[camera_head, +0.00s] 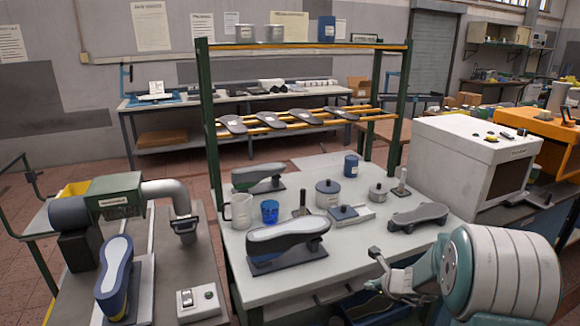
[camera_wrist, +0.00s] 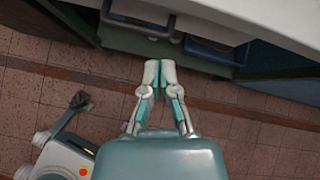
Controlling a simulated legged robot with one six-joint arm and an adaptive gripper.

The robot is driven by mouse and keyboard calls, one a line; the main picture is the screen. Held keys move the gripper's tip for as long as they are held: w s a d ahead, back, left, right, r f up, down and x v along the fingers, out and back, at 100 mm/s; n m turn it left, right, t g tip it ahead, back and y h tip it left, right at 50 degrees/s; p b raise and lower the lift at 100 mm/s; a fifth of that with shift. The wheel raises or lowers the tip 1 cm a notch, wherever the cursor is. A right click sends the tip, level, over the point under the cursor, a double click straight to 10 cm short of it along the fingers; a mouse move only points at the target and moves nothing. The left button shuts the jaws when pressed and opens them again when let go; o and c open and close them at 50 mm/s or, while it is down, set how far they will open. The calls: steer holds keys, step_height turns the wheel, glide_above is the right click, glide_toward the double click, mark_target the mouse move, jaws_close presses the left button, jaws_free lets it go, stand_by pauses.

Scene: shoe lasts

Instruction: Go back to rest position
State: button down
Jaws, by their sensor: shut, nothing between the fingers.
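My gripper (camera_head: 382,268) is at the lower right of the head view, at the front edge of the white worktable (camera_head: 275,283). In the wrist view my gripper (camera_wrist: 158,72) points toward the table's front, its two fingertips together with nothing between them. A grey shoe last (camera_head: 418,217) lies on the table behind my gripper.
A blue mug (camera_head: 270,212), a white pitcher (camera_head: 238,210) and metal pots (camera_head: 328,192) stand on the table. A white oven-like box (camera_head: 465,160) is at the right. A side bench with a machine (camera_head: 115,195) is at the left. Red tiled floor (camera_wrist: 235,130) shows below my gripper.

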steer(key=s+a+r+n+g+y, duration=0.1)
steer(key=s+a+r+n+g, duration=0.1)
steer(key=s+a+r+n, duration=1.15)
steer(key=s+d+r+n+h, duration=0.1)
steer(key=s+r+n+h, duration=0.1)
steer(key=s+n, duration=0.5)
steer(key=s+d+r+n+h, duration=0.2)
steer(key=s+r+n, duration=0.2)
steer(key=s+n, duration=0.4)
steer(key=s, duration=0.5)
steer(key=shift+r+g+h, duration=0.35)
steer(key=shift+g+h, duration=0.05)
